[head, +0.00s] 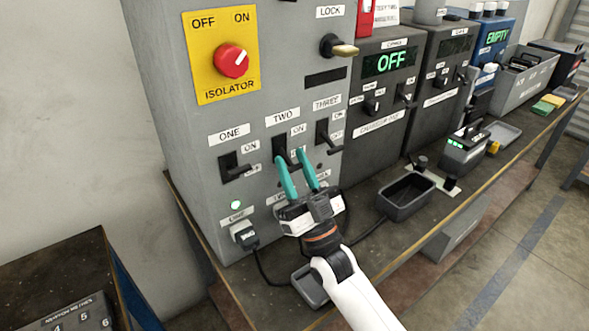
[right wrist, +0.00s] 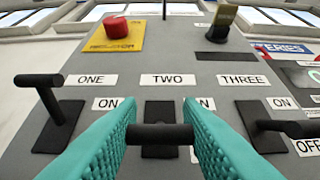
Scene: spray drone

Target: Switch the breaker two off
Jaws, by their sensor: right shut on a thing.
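Breaker two is a black lever switch (head: 280,146) under the TWO label on the grey panel (head: 170,60). My right gripper (head: 292,155) has its teal fingers at this switch. In the right wrist view the fingers (right wrist: 160,115) stand on both sides of the black lever bar (right wrist: 160,133) and are shut on it. Breaker one (head: 236,168) is to the left and breaker three (head: 327,138) to the right. My left gripper is not in view.
A yellow isolator plate with a red knob (head: 232,60) and a lock with a key (head: 338,47) are above the breakers. A dark tray (head: 407,194) sits on the bench to the right.

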